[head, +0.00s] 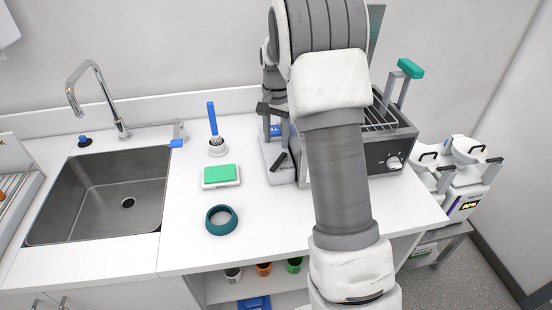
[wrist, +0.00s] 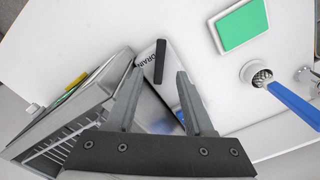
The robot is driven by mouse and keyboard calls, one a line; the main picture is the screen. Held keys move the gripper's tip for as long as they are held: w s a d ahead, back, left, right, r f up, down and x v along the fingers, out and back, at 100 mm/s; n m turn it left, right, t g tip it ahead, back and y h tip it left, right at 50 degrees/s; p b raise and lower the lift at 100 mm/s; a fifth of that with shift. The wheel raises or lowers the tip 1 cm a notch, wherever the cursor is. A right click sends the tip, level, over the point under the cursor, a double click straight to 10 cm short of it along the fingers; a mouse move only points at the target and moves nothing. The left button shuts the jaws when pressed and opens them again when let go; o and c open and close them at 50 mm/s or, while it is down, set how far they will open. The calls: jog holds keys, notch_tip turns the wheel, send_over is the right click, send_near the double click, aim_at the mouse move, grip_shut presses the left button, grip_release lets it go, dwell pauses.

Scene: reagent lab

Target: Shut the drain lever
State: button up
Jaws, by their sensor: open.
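My gripper (wrist: 160,74) is open and empty. In the wrist view its two fingertips lie either side of the lever's lower end; I cannot tell the height gap. In the head view my arm hides part of the gripper and the unit.
A grey bath (head: 390,137) with a rack and green handle stands right of the unit. A green-topped block (head: 221,176), a blue-handled brush (head: 213,120) and a teal ring (head: 221,220) are to the left. The sink (head: 105,195) is further left. The front counter is clear.

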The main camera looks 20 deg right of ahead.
aim_at(276, 164)
notch_tip(276, 164, down, 8)
jog(key=shift+f, duration=0.1)
dwell(0.4)
grip_shut()
dwell(1.2)
